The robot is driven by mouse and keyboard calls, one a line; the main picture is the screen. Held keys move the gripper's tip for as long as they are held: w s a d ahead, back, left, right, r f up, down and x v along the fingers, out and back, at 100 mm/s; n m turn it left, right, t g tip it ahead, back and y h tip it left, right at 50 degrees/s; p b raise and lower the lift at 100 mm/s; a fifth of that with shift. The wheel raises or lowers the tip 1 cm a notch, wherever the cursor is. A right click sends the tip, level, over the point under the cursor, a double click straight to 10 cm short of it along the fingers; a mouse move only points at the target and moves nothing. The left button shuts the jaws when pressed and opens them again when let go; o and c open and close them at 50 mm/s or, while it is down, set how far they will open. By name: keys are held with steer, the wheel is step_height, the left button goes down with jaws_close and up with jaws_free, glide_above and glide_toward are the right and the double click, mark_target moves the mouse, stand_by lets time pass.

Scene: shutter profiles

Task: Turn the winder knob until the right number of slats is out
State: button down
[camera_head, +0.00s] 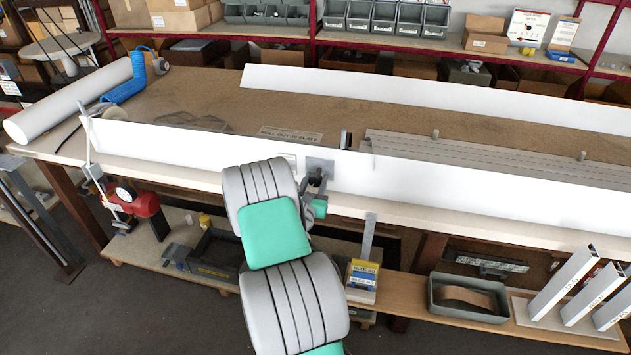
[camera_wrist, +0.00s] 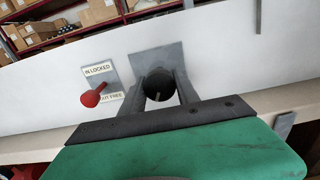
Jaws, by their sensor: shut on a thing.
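My gripper (camera_wrist: 158,88) is shut on the dark round winder knob (camera_wrist: 157,82), one finger on each side of it. The knob sits on a grey square plate on the white front board (camera_wrist: 222,35). In the head view my gripper (camera_head: 316,180) is at this plate (camera_head: 320,164), and my arm hides part of the board. Grey slats (camera_head: 480,165) lie side by side on the bench, right of a dark upright piece; their lower part is hidden behind the board. A printed card (camera_head: 290,134) lies left of them, its text hard to read.
A red lever (camera_wrist: 92,98) stands left of the knob, between plates marked "IN LOCKED" and "OUT FREE"; I cannot tell its setting. A second white board (camera_head: 430,95) runs along the back. A white roll (camera_head: 70,98) lies at the bench's left end. Boxes and bins fill the lower shelf.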

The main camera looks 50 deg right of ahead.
steer(key=shift+m, duration=0.3)
